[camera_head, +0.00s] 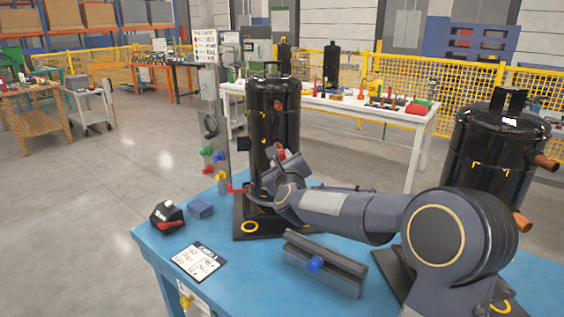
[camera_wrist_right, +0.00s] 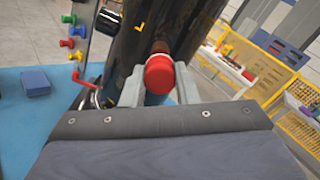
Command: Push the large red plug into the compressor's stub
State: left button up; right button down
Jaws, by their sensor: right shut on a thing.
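The black compressor (camera_head: 272,112) stands upright on its dark base plate on the blue table. In the right wrist view its dark body (camera_wrist_right: 150,35) fills the upper middle. My right gripper (camera_head: 281,158) is at its near side, at stub height. In the wrist view the two grey fingers (camera_wrist_right: 160,85) are shut on the large red plug (camera_wrist_right: 159,76), one on each side. The plug is in front of the stub, of which a reddish part (camera_wrist_right: 160,47) shows just above it. The plug hides the stub's mouth, so I cannot tell how deep it sits. My left gripper is not in view.
A second black compressor (camera_head: 497,150) with copper stubs stands at the right. A grey rail block (camera_head: 325,262) with a blue plug, a clipboard (camera_head: 200,261), a small blue box (camera_head: 201,209) and a black-and-red device (camera_head: 167,216) lie on the blue table. A grey post (camera_head: 211,110) rises behind.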

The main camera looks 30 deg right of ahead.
jog(key=shift+b+x, duration=0.35)
jog(key=shift+x, duration=0.75)
dwell(0.4)
jog(key=c, duration=1)
grip_release()
jog(key=shift+c, duration=0.2)
